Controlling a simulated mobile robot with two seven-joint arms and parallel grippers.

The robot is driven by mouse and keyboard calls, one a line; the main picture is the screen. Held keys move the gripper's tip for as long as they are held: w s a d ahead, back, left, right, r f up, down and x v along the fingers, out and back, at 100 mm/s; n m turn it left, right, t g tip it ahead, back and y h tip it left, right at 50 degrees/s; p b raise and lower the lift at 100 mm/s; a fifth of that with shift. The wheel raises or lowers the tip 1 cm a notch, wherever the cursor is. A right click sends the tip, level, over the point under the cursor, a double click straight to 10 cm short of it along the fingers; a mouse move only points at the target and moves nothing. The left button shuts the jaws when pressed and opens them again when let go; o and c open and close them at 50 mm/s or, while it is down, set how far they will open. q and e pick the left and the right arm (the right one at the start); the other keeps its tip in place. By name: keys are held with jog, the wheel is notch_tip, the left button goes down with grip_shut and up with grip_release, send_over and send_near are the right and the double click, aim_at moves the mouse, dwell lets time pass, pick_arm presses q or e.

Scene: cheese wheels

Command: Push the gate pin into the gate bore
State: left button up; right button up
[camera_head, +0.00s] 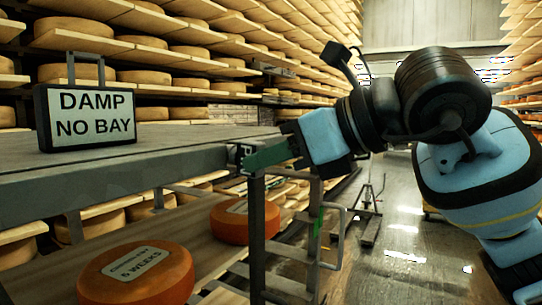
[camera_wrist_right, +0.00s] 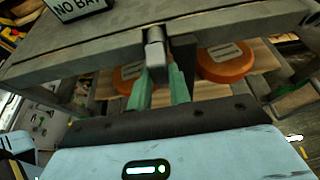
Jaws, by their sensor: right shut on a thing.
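My right gripper (camera_head: 250,160) reaches in from the right to the end of the grey metal table (camera_head: 180,155). In the right wrist view its green fingers (camera_wrist_right: 159,88) are shut on a small grey metal piece, which looks like the gate pin (camera_wrist_right: 155,50). The pin is at the table's edge, with its upper end overlapping the edge in that view. In the head view the fingers and table end mostly hide it. I cannot make out the gate bore, or tell whether the pin is in it. My left gripper is not in view.
A "DAMP NO BAY" sign (camera_head: 88,117) stands on the table. Below it, orange cheese wheels (camera_head: 137,275) lie on a wooden shelf. A dark post (camera_head: 257,235) stands just under my right gripper. Racks of cheeses fill the back. The aisle floor (camera_head: 405,235) at right is largely open.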

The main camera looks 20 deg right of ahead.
jog(key=shift+a, duration=0.1)
grip_shut()
jog(key=o, duration=0.6)
grip_release()
jog(key=shift+w, duration=0.1)
jog(key=o, duration=0.4)
jog(key=shift+w+a, duration=0.1)
jog(key=shift+v, duration=3.95)
